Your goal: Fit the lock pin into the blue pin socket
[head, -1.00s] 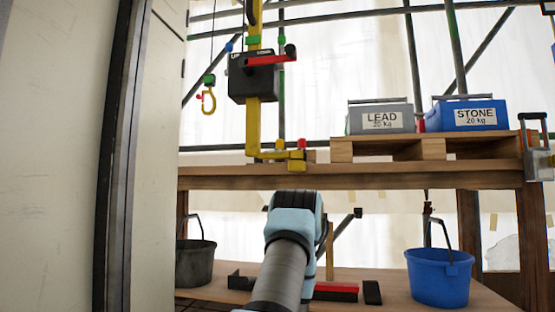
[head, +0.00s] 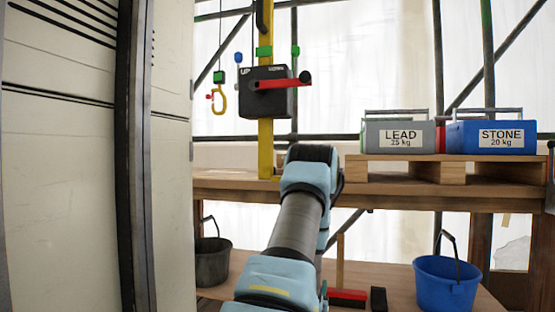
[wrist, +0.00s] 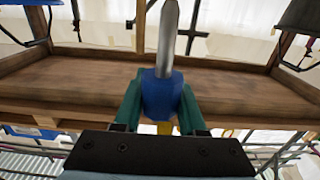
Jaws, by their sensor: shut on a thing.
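The lock pin, a pale metal rod (wrist: 167,40) with a blue head (wrist: 162,94), is in the wrist view. The green fingers of my gripper (wrist: 160,100) are shut on the blue head from both sides, and the rod points toward the top of that picture. In the head view my arm (head: 305,205) reaches toward the yellow post (head: 266,135); the gripper and pin are hidden behind its end. A small blue piece (head: 238,57) shows left of the post, above the black box (head: 270,92). I cannot tell whether it is the blue pin socket.
A red-ended lever (head: 283,83) sticks out from the black box. A yellow hook (head: 218,100) hangs left. Grey LEAD (head: 400,135) and blue STONE (head: 492,135) boxes stand on a pallet (head: 435,169) at right. A blue bucket (head: 445,286) stands below. A pale panel fills the left.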

